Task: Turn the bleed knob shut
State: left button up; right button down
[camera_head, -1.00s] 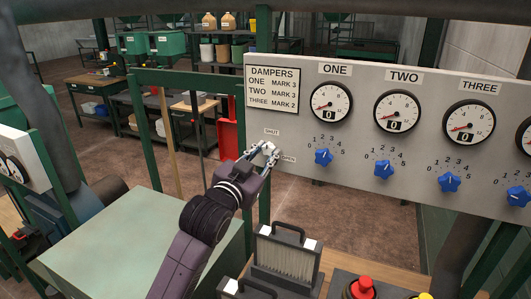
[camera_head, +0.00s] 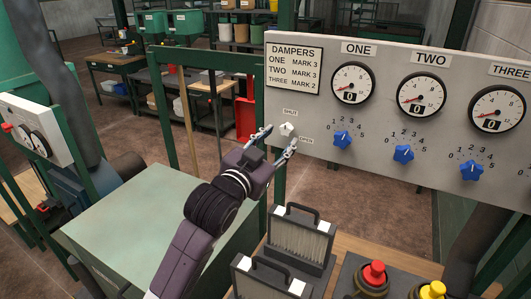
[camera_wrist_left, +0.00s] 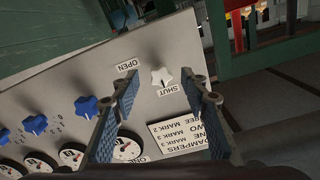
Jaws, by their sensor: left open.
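The bleed knob (camera_head: 287,130) is a small white star-shaped knob on the grey panel (camera_head: 380,150), between the labels SHUT (camera_head: 290,112) above and OPEN (camera_head: 306,140) to its lower right. My left gripper (camera_head: 278,139) is open in front of the panel, its fingertips apart on either side of the knob in the head view. In the left wrist view the white knob (camera_wrist_left: 161,77) shows ahead of the open fingers (camera_wrist_left: 164,90), in the gap between them and apart from them. My right gripper is in neither current view.
Blue knobs (camera_head: 342,140) and round gauges (camera_head: 353,84) sit to the right on the panel. Below stand filter boxes with handles (camera_head: 299,238), a red button (camera_head: 374,272) and a yellow button (camera_head: 432,290). A pale green tabletop (camera_head: 140,215) lies to the left.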

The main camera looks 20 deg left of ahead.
pick_arm(q)
jog(key=s+a, duration=0.1)
jog(key=s, duration=0.7)
jog(key=shift+s+a, duration=0.3)
jog(key=shift+a, duration=0.1)
